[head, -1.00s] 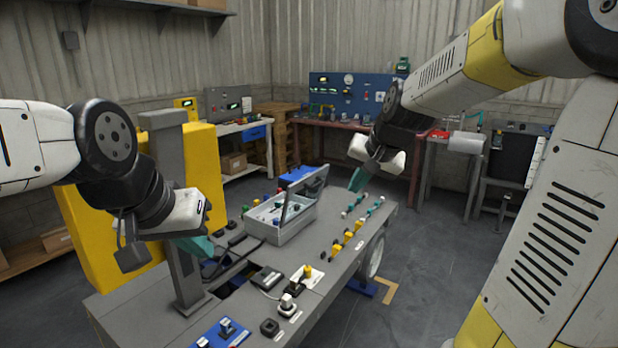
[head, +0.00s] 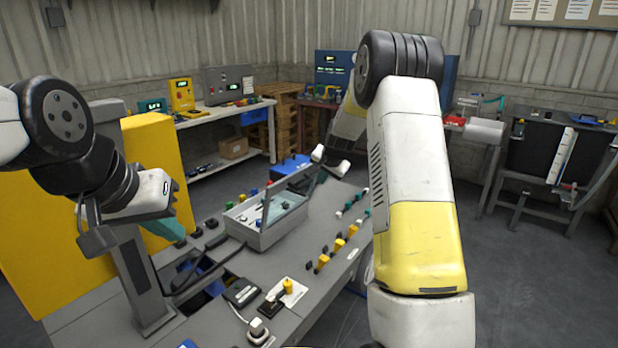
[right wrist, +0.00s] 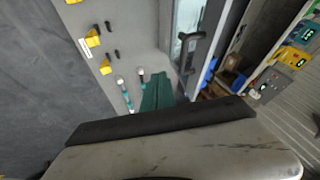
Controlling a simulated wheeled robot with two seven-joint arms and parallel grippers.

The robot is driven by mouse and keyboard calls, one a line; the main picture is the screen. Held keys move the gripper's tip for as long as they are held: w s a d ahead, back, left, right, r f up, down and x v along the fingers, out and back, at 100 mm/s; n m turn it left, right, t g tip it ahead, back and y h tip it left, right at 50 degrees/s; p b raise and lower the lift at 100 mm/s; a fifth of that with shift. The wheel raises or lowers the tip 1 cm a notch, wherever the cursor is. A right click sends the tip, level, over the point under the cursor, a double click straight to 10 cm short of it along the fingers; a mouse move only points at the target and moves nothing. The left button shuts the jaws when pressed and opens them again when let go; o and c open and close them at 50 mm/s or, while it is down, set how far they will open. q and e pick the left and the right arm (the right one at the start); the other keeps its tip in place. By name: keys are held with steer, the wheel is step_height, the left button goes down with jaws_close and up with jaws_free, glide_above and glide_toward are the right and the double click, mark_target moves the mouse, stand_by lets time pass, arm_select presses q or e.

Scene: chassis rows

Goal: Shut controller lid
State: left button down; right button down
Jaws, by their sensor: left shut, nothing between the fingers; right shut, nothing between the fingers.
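The controller box (head: 262,226) is a grey case on the grey workbench, with small parts inside. Its lid (head: 285,204) stands raised, tilted up along the right side of the case. In the right wrist view the lid (right wrist: 190,45) shows near the top, with a dark handle. My right gripper (head: 322,172) is beyond the lid's far end, partly hidden by my own arm; its shut teal fingers (right wrist: 157,92) show in the right wrist view, apart from the lid. My left gripper (head: 172,230) is shut and empty, left of the box, apart from it.
Yellow blocks (head: 338,244) and small connectors line the bench's right side. A black module (head: 242,292) and plugs sit at the front. A grey post (head: 140,275) and yellow panel (head: 160,165) stand left. A blue box (head: 290,166) lies behind the controller box.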

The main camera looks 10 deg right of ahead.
steer(key=w+a+f, duration=0.3)
steer(key=w+f, duration=0.3)
steer(key=w, duration=0.1)
steer(key=shift+w, duration=0.3)
steer(key=shift+a, duration=0.15)
